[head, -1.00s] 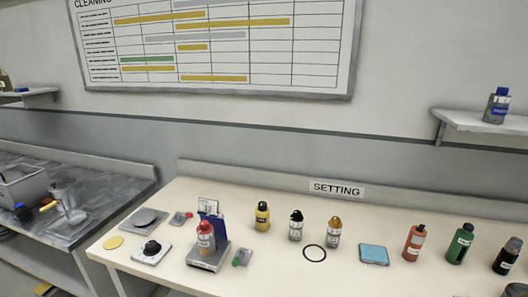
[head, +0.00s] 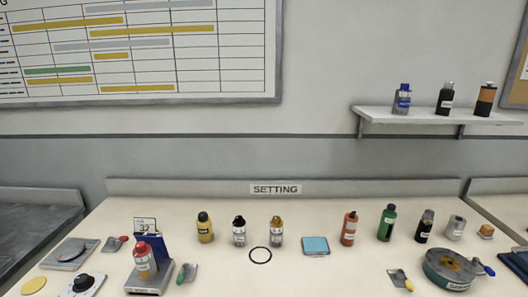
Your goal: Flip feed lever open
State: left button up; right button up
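No part is clearly marked as the feed lever. A round grey-green device (head: 452,268) stands at the right front of the table, with a brownish inside and a blue-tipped handle (head: 488,270) sticking out on its right. A grey stand with a blue back panel (head: 157,246) holds a red-capped bottle (head: 145,260) at the left, beside a card reading 32. Small grey pieces with a red handle (head: 117,243), a green handle (head: 187,272) and a yellow handle (head: 400,280) lie on the table. Neither of my grippers is in view.
The cream table (head: 330,280) has free room at its front middle. A black knob unit (head: 83,284) is at front left. A wall shelf (head: 430,115) holds bottles.

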aim_at(180, 279)
jog(key=k, duration=1.3)
jog(key=z, duration=0.7)
jog(key=i, duration=1.5)
jog(key=u, duration=0.7)
